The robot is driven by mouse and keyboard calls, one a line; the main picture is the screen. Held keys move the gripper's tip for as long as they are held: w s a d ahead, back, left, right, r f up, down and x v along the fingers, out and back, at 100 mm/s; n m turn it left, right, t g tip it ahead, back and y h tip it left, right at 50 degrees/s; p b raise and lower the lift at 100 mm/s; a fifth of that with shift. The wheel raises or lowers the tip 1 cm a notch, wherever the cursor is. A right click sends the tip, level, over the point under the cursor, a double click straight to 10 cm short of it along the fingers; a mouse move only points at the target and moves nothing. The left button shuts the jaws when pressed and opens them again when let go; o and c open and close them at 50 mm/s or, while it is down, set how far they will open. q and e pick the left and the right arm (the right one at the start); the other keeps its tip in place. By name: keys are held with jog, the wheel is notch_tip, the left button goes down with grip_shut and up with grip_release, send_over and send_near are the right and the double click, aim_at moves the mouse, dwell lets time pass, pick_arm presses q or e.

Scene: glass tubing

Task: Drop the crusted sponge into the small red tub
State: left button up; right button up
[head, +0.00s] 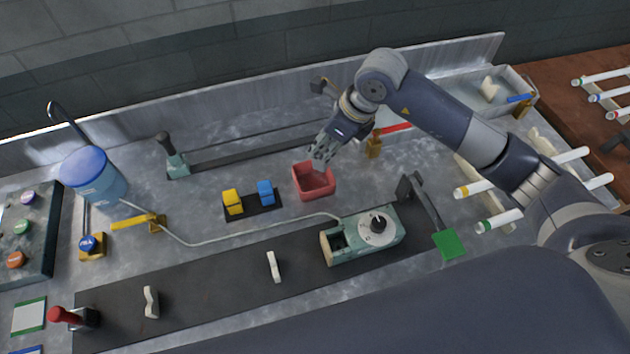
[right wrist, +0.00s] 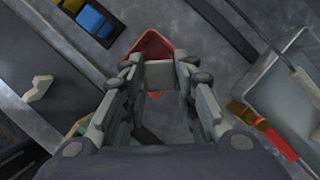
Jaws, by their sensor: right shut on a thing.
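The small red tub (head: 316,187) stands open on the metal bench near the middle of the head view. My right gripper (head: 324,152) is above its far rim, pointing down. In the right wrist view its fingers are closed in on a grey block (right wrist: 160,73), which looks like the crusted sponge; its crust cannot be made out. The red tub (right wrist: 149,44) shows behind and below the block. In the head view the fingers hide the block. My left gripper is not in view.
A black holder with a yellow block (head: 232,202) and a blue block (head: 265,192) sits left of the tub. A green device with a dial (head: 378,228) stands in front of it. A brass fitting (head: 374,145) is to the right.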

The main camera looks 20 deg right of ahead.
jog(key=shift+a, duration=0.1)
jog(key=o, duration=0.9)
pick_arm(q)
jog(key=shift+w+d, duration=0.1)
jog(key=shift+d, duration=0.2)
pick_arm(e)
jog(key=shift+o, duration=0.2)
jog(key=shift+r, duration=0.1)
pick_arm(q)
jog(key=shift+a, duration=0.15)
pick_arm(e)
jog(key=v, duration=1.2)
jog(key=shift+s, duration=0.1)
